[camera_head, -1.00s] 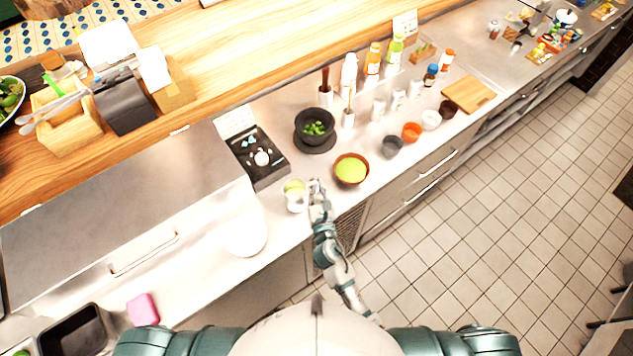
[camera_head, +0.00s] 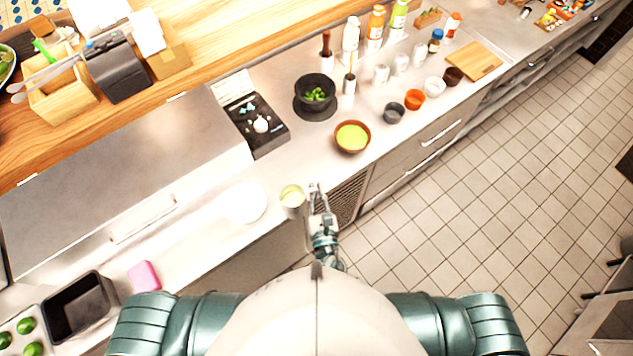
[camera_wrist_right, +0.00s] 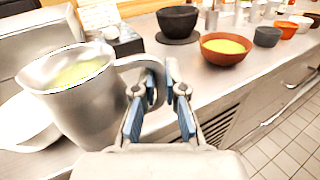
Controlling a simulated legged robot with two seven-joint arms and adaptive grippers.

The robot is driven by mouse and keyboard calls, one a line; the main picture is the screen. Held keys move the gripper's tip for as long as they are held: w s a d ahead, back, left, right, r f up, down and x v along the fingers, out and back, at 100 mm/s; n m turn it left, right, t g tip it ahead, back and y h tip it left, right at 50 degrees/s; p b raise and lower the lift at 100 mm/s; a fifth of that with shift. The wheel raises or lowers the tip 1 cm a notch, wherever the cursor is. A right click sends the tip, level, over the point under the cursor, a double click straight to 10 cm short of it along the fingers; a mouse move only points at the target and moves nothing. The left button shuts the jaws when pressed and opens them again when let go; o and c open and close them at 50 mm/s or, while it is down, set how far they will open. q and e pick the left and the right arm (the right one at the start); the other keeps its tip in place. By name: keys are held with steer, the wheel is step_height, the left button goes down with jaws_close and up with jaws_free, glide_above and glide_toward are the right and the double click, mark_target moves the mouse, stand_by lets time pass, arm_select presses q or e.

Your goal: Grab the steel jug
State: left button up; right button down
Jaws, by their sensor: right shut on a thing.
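The steel jug (camera_head: 292,203) with pale green liquid inside is at the counter's front edge in the head view. It fills the left of the right wrist view (camera_wrist_right: 88,105), upright, with its handle toward my gripper. My right gripper (camera_head: 314,190) is at the jug's right side. In the wrist view its blue-padded fingers (camera_wrist_right: 160,90) are shut on the jug's handle. I cannot tell for sure whether the jug's base touches the counter. My left gripper is not in view.
A brown bowl of green liquid (camera_head: 352,137) stands behind and right of the jug. A white plate (camera_head: 244,203) lies to the left. A black tray (camera_head: 262,128) and dark mortar (camera_head: 314,92) are farther back. Small cups (camera_head: 391,113) line the right.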

steer(key=shift+s+r, duration=0.15)
steer(key=shift+s, duration=0.65)
steer(key=shift+d, duration=0.1)
